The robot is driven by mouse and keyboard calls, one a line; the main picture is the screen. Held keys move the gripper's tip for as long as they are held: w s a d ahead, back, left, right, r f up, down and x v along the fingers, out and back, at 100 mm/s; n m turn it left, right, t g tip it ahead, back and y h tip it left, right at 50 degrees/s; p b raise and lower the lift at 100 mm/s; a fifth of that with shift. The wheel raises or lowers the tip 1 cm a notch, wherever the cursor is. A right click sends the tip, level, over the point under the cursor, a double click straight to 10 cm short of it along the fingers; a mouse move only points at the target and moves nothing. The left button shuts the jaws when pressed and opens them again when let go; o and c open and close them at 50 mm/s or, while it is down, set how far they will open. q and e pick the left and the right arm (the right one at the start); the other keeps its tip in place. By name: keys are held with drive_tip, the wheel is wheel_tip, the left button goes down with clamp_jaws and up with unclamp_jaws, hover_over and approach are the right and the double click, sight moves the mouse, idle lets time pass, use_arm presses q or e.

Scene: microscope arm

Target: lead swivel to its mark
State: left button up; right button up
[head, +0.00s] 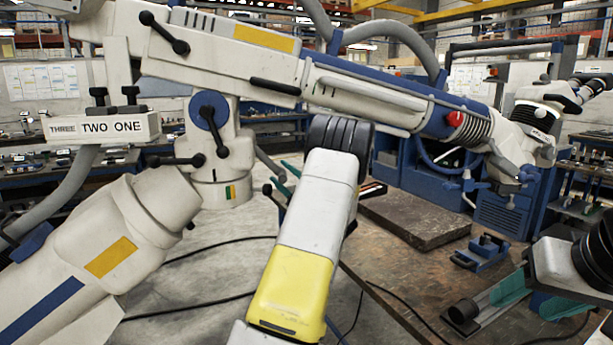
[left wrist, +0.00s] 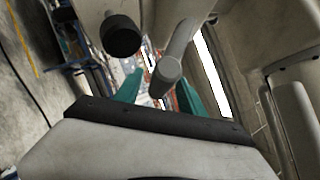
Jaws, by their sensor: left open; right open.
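The white swivel joint (head: 218,165) hangs below the microscope arm (head: 345,85). It has a blue disc with a black lever, and another ball-ended lever (head: 180,160). A dark tick is on its collar; a yellow-and-green mark (head: 231,191) is on the ring below. My left gripper (head: 280,178) is right of the swivel, mostly hidden behind my white and yellow arm. In the left wrist view its teal fingers (left wrist: 160,93) are apart. A grey rounded lever (left wrist: 167,70) shows by their tips; contact cannot be told. My right gripper (head: 525,295) is open, low at the right.
A lower white arm section (head: 80,260) fills the bottom left. A THREE TWO ONE block (head: 102,127) stands at left. A workbench (head: 420,285) with a dark plate (head: 415,218) and a small blue fixture (head: 482,252) lies at right. Cables cross the floor.

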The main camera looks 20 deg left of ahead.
use_arm(q)
clamp_jaws()
drive_tip(key=shift+f, duration=0.15)
idle(1.1)
